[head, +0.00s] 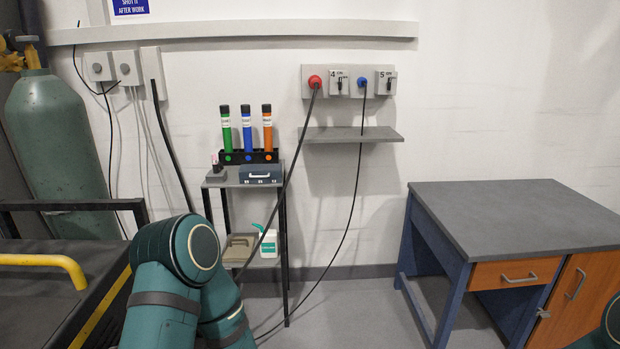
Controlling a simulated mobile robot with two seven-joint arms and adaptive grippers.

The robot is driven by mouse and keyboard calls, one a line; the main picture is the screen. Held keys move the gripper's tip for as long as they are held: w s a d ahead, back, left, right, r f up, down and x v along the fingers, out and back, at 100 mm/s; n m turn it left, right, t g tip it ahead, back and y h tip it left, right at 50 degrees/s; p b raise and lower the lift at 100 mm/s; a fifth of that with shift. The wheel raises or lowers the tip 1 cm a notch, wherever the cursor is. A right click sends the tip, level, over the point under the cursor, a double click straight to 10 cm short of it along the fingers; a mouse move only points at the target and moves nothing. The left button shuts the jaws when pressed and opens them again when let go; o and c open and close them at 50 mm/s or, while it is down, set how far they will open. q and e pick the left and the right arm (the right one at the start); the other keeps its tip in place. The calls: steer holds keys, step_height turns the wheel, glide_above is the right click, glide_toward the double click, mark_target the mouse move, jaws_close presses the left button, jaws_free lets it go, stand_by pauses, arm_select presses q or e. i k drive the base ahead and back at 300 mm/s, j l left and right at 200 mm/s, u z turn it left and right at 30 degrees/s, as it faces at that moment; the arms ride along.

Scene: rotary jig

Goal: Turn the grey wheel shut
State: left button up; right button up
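I cannot make out a grey wheel for certain in the head view. A tall green gas cylinder (58,150) stands at the far left, with a brass-coloured valve fitting (32,56) on top. A small dark part (26,39) sits at this fitting near the picture's left edge; I cannot tell whether it is a wheel. My teal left arm rises at the bottom centre-left, but its gripper is out of view. Only a sliver of my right arm shows at the lower right edge, and its gripper is out of view.
A dark cart (40,285) with a yellow handle (45,262) stands before the cylinder. A small shelf rack (284,230) holds tubes and a blue box (261,172). Cables hang from wall sockets (349,81). A grey-topped workbench (520,212) stands right; floor between is clear.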

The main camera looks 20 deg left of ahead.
mark_target(28, 40)
steer(key=i+l+u, duration=0.15)
steer(key=u, duration=0.3)
steer(key=i+l+u, duration=0.25)
steer(key=u, duration=0.15)
steer(key=i+l+u, duration=0.15)
steer(key=l+u, duration=0.15)
steer(key=u, duration=0.15)
steer(key=i+l+u, duration=0.1)
steer(key=l+u, duration=0.3)
steer(key=i+l+u, duration=0.1)
steer(key=l+u, duration=0.15)
steer(key=u, duration=0.2)
steer(key=l+u, duration=0.45)
steer(key=l, duration=0.3)
steer(key=k, duration=0.05)
